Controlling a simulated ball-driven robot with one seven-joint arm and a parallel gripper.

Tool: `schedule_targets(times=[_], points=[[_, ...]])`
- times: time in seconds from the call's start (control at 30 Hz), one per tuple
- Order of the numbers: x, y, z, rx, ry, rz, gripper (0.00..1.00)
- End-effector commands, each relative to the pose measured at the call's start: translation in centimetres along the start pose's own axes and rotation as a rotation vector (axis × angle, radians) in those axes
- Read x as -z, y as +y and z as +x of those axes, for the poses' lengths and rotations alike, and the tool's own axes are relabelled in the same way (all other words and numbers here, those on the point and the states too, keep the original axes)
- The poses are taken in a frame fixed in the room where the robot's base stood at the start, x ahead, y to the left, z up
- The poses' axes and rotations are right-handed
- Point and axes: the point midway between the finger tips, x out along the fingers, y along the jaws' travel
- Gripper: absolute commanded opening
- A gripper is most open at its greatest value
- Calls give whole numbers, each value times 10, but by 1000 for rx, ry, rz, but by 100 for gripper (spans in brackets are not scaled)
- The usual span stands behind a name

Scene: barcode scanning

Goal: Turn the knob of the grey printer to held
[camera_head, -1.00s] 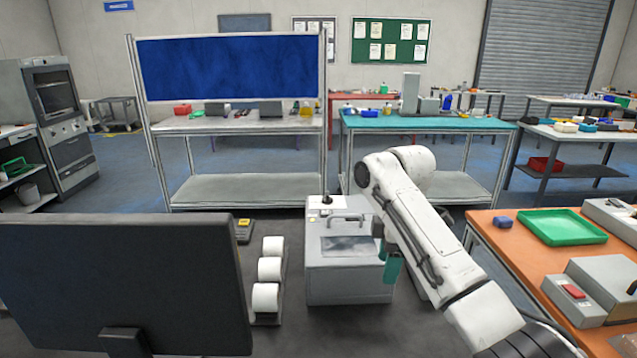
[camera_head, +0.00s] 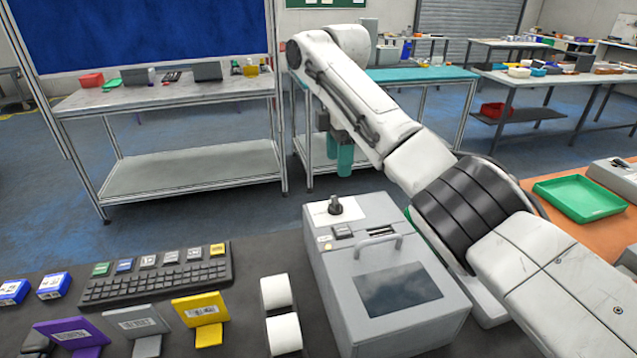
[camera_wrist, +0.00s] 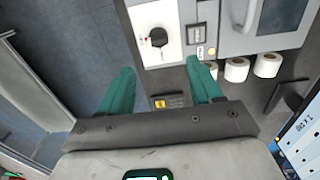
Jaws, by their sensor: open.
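The grey printer (camera_head: 385,270) stands on the dark table, with a handle and a dark window on its top. Its black knob (camera_head: 335,205) stands up on a white plate at the far left corner; the plate's marks are too small to read. In the wrist view the knob (camera_wrist: 157,37) shows beyond the fingertips, roughly midway between them, on the printer's edge (camera_wrist: 222,42). My gripper (camera_head: 342,155) hangs beyond the knob in the head view, fingers downward and apart from the printer. In the wrist view my gripper (camera_wrist: 160,70) has its teal fingers spread with nothing between them.
A keyboard (camera_head: 155,275) and coloured card stands (camera_head: 205,318) are farther left. An orange table with a green tray (camera_head: 580,198) is at right. Open floor lies behind the printer.

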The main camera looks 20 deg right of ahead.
Motion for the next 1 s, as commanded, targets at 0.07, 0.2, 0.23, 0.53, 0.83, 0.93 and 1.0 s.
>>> schedule_targets(times=[0.07,0.2,0.23,0.53,0.83,0.93,1.0], points=[[-1,0,2,2,-1,0,64],[-1,0,17,3,-1,-1,64],[-1,0,21,3,-1,-1,64],[-1,-1,75,3,-1,-1,64],[-1,0,104,1,-1,-1,64],[-1,0,107,0,-1,-1,64],[-1,0,107,0,-1,-1,64]])
